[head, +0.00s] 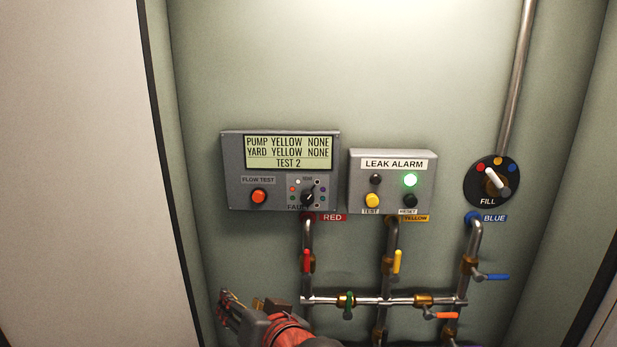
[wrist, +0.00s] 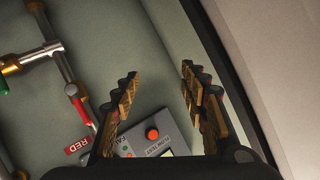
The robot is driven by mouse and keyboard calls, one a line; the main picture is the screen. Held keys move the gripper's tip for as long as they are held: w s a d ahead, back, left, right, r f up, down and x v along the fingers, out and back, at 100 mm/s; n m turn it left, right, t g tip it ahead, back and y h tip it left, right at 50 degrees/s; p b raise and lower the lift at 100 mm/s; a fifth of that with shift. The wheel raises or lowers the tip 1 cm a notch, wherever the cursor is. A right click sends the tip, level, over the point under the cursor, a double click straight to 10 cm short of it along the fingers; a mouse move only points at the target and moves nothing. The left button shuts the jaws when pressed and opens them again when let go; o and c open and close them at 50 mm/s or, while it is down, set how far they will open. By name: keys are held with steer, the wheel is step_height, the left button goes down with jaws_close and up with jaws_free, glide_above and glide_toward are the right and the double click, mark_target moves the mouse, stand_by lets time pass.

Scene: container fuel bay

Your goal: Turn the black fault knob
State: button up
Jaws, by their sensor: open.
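The black fault knob (head: 307,198) sits at the lower right of the grey flow test box (head: 231,193) in the head view. Small coloured dots ring it, and its pointer leans up and right. My gripper (head: 241,299) is low in the head view, below and left of the knob and apart from it. In the wrist view my gripper (wrist: 160,75) is open, with nothing between the fingers. Part of the flow test box (wrist: 134,146) shows there at the bottom, partly covered by the gripper. I cannot make out the knob in that view.
The box's screen (head: 288,152) reads "PUMP YELLOW NONE, YARD YELLOW NONE, TEST 2". An orange button (head: 258,196) is left of the knob. The leak alarm box (head: 390,184) has a lit green lamp. Pipes with a red lever (head: 307,261) and other valve levers run below. A fill dial (head: 491,182) is right.

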steer(key=s+d+f+n+g+h+b, duration=0.1)
steer(key=s+d+f+g+b, duration=0.2)
steer(key=s+d+f, duration=0.4)
steer(key=s+d+f+n+g+h+b, duration=0.1)
steer(key=s+d+f+g+h+b, duration=0.15)
steer(key=s+d+f, duration=0.45)
steer(key=s+d+f+m+h+b, duration=0.3)
steer(key=d+f+b, duration=0.7)
steer(key=d, duration=0.7)
step_height(320, 180, down, 2)
steer(key=shift+s+d+f+h+b, duration=0.25)
steer(key=shift+s+h+b, duration=0.2)
steer(key=shift+s, duration=0.2)
